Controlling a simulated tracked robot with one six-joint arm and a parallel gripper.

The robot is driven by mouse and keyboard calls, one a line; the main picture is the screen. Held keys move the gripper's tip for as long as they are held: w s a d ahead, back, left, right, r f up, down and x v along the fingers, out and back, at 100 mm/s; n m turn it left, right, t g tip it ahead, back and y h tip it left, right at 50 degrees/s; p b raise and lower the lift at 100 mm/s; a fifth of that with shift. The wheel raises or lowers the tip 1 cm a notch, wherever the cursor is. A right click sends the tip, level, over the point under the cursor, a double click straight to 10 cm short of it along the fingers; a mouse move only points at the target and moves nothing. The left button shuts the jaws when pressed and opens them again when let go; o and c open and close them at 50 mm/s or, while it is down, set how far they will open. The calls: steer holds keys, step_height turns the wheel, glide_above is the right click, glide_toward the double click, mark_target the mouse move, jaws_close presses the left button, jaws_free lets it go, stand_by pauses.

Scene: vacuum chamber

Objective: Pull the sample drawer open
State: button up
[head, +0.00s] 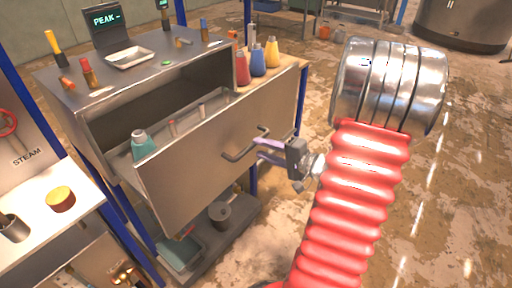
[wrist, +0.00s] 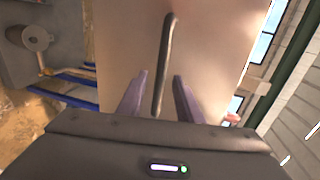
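The sample drawer (head: 190,178) stands out from the metal cabinet in the head view, with its inside showing. My gripper (head: 261,147) is at the handle. In the wrist view my gripper (wrist: 159,76) has its purple fingers on either side of the bar, with gaps visible on both sides.
A dark can (head: 220,215) sits on the shelf below. The floor at right is mostly clear.

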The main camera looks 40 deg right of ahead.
steer(key=v, duration=0.9)
steer(key=shift+f+m, duration=0.15)
steer(key=shift+m, duration=0.15)
stand_by(0.4)
steer(key=s+a+f+n+g+y, duration=0.1)
steer(key=s+a+f+n+g, duration=0.1)
steer(key=s+a+g, duration=0.35)
steer(key=s+a+f+n+g, duration=0.2)
steer(key=a+f+g, duration=0.1)
steer(key=a+g, duration=0.55)
steer(key=w+a+r+n+t+h, duration=0.2)
steer(key=a+r+n+t+h, duration=0.2)
steer(key=a+r+n, duration=0.8)
steer(key=a+r, duration=0.2)
steer(key=a, duration=0.2)
steer(key=shift+a+h, duration=0.25)
steer(key=shift+h, duration=0.05)
